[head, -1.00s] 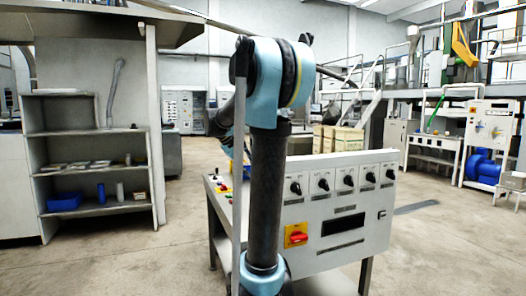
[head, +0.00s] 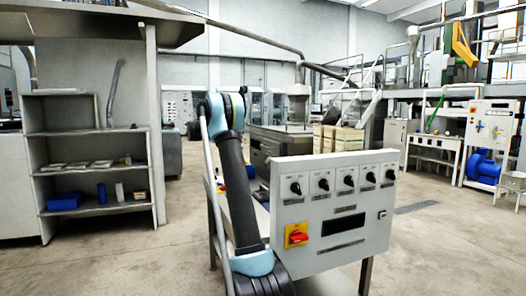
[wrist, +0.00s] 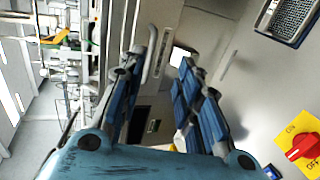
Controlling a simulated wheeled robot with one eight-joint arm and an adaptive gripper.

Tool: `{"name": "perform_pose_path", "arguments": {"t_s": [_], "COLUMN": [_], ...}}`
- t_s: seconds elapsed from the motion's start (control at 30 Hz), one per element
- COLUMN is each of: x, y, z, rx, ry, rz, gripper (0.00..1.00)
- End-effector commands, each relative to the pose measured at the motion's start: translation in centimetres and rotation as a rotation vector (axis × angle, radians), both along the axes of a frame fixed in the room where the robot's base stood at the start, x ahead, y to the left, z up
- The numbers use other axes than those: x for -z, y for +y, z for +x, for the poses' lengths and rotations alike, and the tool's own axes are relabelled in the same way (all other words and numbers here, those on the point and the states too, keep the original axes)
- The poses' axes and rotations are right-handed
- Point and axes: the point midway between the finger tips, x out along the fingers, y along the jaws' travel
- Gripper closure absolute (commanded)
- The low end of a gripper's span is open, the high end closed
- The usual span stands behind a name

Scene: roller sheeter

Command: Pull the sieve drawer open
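I cannot make out the sieve drawer for certain in either view. In the head view, a steel machine (head: 268,148) with a hopper above it stands behind the control panel, its lower front partly hidden by the panel and my arm. In the wrist view, my gripper (wrist: 163,62) is open, its two blue and dark fingers spread with nothing held between them. Beyond the fingers a pale metal front shows, with a slim bar like a handle (wrist: 158,60) and a dark area below it. My gripper is hidden in the head view.
The grey control panel (head: 360,215) with black knobs and a red switch (head: 297,235) stands close in front. The red switch also shows in the wrist view (wrist: 303,147). Floor is open to the right.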

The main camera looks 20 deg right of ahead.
Motion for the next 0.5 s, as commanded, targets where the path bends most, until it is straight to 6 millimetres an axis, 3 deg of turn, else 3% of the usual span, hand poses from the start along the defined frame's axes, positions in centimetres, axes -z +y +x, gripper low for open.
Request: {"name": "perform_pose_path", "arguments": {"t_s": [0.03,0.2,0.5], "x": [0.3,0.7,1.1], "y": [0.1,0.4,-0.7], "z": [1.3,3.8,4.8], "rx": [0.002,0.009,0.015], "ry": [-0.001,-0.006,-0.007], "rz": [-0.023,-0.084,-0.110], "gripper": [0.69,0.69,0.69]}}
